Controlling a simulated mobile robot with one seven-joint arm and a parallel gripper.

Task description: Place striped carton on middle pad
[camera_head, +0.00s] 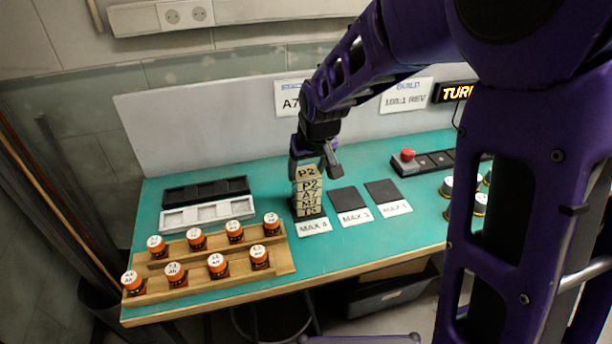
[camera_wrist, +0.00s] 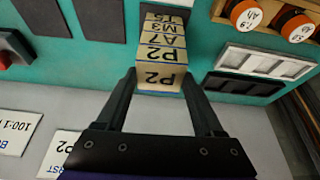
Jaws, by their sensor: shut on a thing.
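A stack of tan cartons (camera_head: 308,198) with dark lettering stands on the left pad, behind a "MAX 4" card. The top carton (camera_head: 308,172) reads P2 on its top and front; it also shows in the wrist view (camera_wrist: 160,78). My gripper (camera_head: 315,162) is shut on this top carton, with its fingers on either side in the wrist view (camera_wrist: 160,84). I cannot tell a gap between it and the carton below. Dark bands show on the stack, but I cannot make out which carton is the striped one. The middle pad (camera_head: 348,199) is bare.
The right pad (camera_head: 382,191) is bare too. A wooden rack (camera_head: 222,281) with several orange jars stands at front left, with black (camera_head: 206,191) and white (camera_head: 208,214) trays behind it. A red button box (camera_head: 409,163) and more jars are to the right.

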